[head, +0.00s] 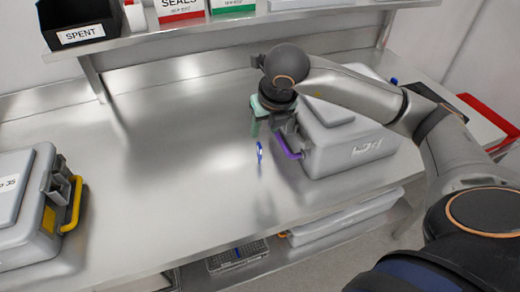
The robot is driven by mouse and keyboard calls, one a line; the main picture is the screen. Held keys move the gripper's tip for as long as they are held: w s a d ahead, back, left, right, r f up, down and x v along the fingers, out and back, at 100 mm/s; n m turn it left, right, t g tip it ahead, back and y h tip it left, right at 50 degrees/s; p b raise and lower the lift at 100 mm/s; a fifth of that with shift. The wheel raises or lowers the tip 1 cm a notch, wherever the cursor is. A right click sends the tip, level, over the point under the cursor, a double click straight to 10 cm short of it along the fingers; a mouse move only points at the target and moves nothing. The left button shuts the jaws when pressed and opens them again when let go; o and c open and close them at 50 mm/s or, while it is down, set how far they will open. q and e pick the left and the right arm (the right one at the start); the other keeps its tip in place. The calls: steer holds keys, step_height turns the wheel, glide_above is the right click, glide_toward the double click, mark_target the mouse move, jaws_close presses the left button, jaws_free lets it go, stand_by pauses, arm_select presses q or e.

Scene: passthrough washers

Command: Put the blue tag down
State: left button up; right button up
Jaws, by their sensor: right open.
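The small blue tag (259,152) shows in the middle of the steel counter, just below my right gripper (270,124) in the head view. It appears apart from the fingers, and I cannot tell for sure whether it lies flat on the steel. My right gripper points down and is open, with pale green finger pads and nothing seen between them. It hangs just left of the grey case with the purple handle. My left gripper is not in view.
A grey case (345,147) with a purple handle (286,146) stands close right of the tag. Another grey case (22,215) with a yellow handle (73,203) stands at left. A black SPENT bin (82,22) sits on the shelf above. The counter (165,165) between the cases is clear.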

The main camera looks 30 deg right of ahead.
mark_target(259, 144)
steer(key=p+x, duration=0.1)
steer(key=x, duration=0.8)
steer(key=shift+s+a+f+p, duration=0.1)
steer(key=shift+a+f+p, duration=0.1)
steer(key=shift+p, duration=0.1)
steer(key=shift+c, duration=0.2)
steer(key=shift+r, duration=0.1)
jaws_close()
